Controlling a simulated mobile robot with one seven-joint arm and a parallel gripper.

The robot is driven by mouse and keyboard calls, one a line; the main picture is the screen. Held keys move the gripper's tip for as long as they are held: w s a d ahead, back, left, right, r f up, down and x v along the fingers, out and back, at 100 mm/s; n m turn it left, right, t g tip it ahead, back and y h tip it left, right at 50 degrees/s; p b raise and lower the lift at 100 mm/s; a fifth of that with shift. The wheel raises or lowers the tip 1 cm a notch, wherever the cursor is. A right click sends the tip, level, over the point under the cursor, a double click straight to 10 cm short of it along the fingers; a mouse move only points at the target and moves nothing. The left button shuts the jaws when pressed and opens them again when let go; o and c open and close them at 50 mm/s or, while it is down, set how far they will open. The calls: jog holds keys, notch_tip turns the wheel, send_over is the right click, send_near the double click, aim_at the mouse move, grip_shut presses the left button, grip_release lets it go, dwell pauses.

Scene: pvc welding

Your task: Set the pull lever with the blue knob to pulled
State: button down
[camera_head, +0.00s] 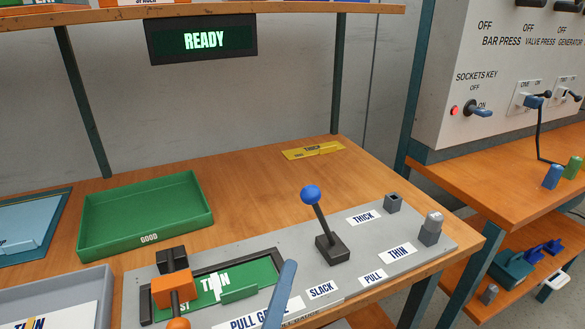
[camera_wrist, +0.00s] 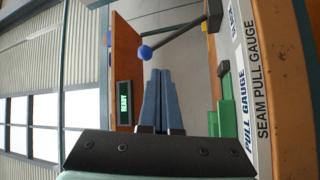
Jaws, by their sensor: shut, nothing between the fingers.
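The pull lever's blue knob (camera_head: 311,195) tops a black shaft on a black base (camera_head: 332,248), set in the grey gauge panel. The shaft leans to the left, toward the SLACK label's side and away from PULL. My gripper (camera_head: 289,263) shows as a blue-grey finger at the bottom, below and left of the lever and apart from it in the picture. In the wrist view my gripper's fingers (camera_wrist: 162,72) are together with nothing between them. The blue knob (camera_wrist: 145,52) shows just beyond their tips, with no clear contact; the shaft runs right.
The grey panel (camera_head: 440,243) carries grey posts by the THICK and THIN labels. An orange clamp (camera_head: 174,290) stands over a green THIN piece at left. A green GOOD tray (camera_head: 200,187) lies behind. The table behind the lever is bare up to a yellow piece (camera_head: 313,150).

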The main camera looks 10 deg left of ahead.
aim_at(322, 219)
jog(key=s+a+r+n+y+p, duration=0.1)
jog(key=s+n+p, duration=0.1)
jog(key=p, duration=0.3)
jog(key=s+a+r+n+g+y+p, duration=0.1)
jog(key=s+a+r+n+p, duration=0.1)
jog(key=s+n+p, duration=0.1)
jog(key=n+p, duration=0.1)
jog(key=p, duration=0.1)
jog(key=shift+a+n+p, duration=0.25)
jog(key=shift+n+p, duration=0.15)
jog(key=shift+w+r, duration=0.1)
jog(key=w+d+r+p, duration=0.1)
jog(key=w+d+p, duration=0.1)
jog(key=w, duration=0.4)
jog(key=w+d+p, duration=0.1)
jog(key=w+p, duration=0.1)
jog(key=w, duration=0.4)
jog(key=shift+w+d+r, duration=0.25)
jog(key=shift+d+r, duration=0.1)
jog(key=shift+r+p, duration=0.15)
jog(key=shift+p, duration=0.25)
